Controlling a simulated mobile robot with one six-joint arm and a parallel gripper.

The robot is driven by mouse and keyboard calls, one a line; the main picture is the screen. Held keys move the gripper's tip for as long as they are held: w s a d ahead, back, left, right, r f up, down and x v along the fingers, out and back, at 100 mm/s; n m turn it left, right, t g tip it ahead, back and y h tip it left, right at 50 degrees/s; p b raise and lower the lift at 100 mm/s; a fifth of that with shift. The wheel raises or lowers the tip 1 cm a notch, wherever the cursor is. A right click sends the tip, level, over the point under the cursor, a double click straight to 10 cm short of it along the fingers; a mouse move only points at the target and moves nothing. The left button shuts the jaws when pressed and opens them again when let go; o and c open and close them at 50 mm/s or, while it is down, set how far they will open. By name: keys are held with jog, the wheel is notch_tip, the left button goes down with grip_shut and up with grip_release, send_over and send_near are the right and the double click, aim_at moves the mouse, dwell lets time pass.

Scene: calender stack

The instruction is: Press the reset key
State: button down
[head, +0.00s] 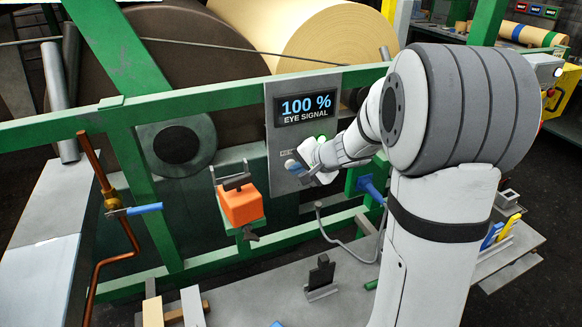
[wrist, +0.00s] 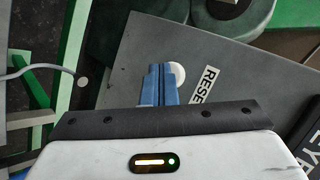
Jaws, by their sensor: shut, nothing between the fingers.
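A grey panel (head: 277,132) on the green frame carries a display (head: 307,107) reading "100 % EYE SIGNAL". In the wrist view, a pale round key (wrist: 179,73) sits on the panel (wrist: 125,75), beside a white label (wrist: 204,86) on which "RESE" shows. My gripper (wrist: 159,70) is shut and empty, with its blue fingers together. The fingertips overlap the key's edge in the wrist view and partly hide it. I cannot tell whether they touch it. In the head view, my gripper (head: 292,166) is at the panel's lower part, and the key cannot be made out.
An orange block (head: 241,204) stands left of the panel. A copper pipe with a blue-handled valve (head: 135,210) is further left. Large rolls (head: 335,40) lie behind the green rail.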

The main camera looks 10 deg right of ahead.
dwell(0.5)
jog(key=shift+s+d+b, duration=0.15)
jog(key=shift+s+b, duration=0.45)
jog(key=shift+s, duration=0.1)
jog(key=s+b, duration=0.1)
jog(key=s, duration=0.1)
jog(key=s+d+b, duration=0.1)
jog(key=s, duration=0.2)
dwell(0.7)
